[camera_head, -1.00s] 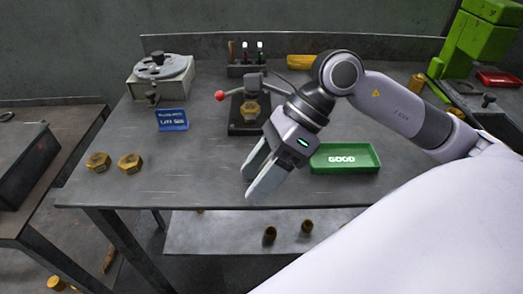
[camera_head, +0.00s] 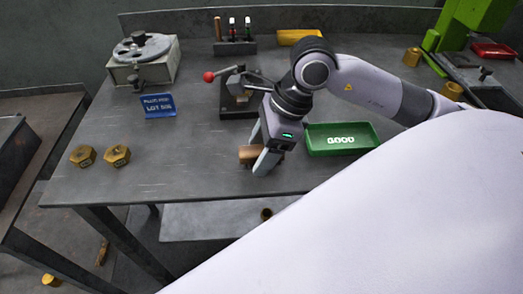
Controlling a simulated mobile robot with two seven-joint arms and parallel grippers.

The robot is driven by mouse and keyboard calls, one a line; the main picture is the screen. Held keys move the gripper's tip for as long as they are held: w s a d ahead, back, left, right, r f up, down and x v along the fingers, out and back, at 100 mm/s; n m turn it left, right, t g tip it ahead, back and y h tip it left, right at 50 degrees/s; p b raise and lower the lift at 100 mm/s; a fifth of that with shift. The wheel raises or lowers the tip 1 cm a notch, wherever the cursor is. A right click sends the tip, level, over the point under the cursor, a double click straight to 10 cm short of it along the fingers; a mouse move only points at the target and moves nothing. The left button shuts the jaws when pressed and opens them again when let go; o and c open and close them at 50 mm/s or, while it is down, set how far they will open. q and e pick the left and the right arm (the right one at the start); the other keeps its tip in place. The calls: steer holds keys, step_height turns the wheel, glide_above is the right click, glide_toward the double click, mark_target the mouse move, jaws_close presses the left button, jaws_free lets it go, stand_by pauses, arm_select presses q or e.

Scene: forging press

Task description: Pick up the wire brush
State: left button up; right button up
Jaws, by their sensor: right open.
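A short brown, wood-coloured piece (camera_head: 248,154) lies near the front edge of the bench, partly hidden by my right gripper. It looks like the wire brush, but I cannot make out any bristles. My right gripper (camera_head: 257,164) points down at it, open, with its fingers around or just in front of the piece. I cannot tell whether they touch it. My left gripper is not in view.
A green GOOD tray (camera_head: 343,151) is right of the gripper. A red-knobbed fixture (camera_head: 238,108) stands behind it. Two brass hex nuts (camera_head: 117,155) and a blue lot sign (camera_head: 158,106) are to the left. The bench between nuts and gripper is clear.

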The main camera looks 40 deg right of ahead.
mark_target(261, 149)
steer(key=c, duration=1.1)
steer(key=shift+r, duration=0.1)
steer(key=shift+r, duration=0.55)
step_height(261, 149, up, 19)
steer(key=p, duration=0.2)
steer(key=shift+f, duration=0.15)
